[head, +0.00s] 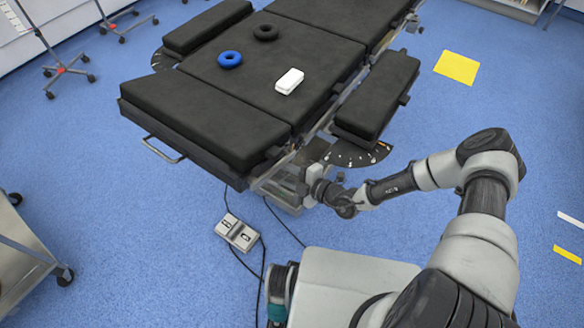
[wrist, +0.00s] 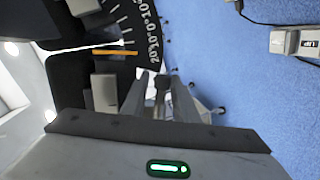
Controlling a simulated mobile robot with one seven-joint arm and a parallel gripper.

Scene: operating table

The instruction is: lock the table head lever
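The operating table (head: 192,107) has black pads; its near-left end pad carries a metal bail handle. My gripper (head: 315,178) is at the table's side frame, close under the near right corner. In the wrist view my gripper (wrist: 162,88) shows two grey fingers standing apart, with a small dark piece (wrist: 162,82) between their tips. I cannot tell if this is the lever or if the fingers touch it. No lever stands out clearly in the head view, where my wrist partly covers that spot.
A black angle scale (head: 355,154) juts out beside my gripper; it also shows in the wrist view (wrist: 147,35). A foot pedal (head: 238,232) and cables lie on the floor. A blue ring (head: 230,59), black ring (head: 265,32) and white box (head: 289,81) rest on the table.

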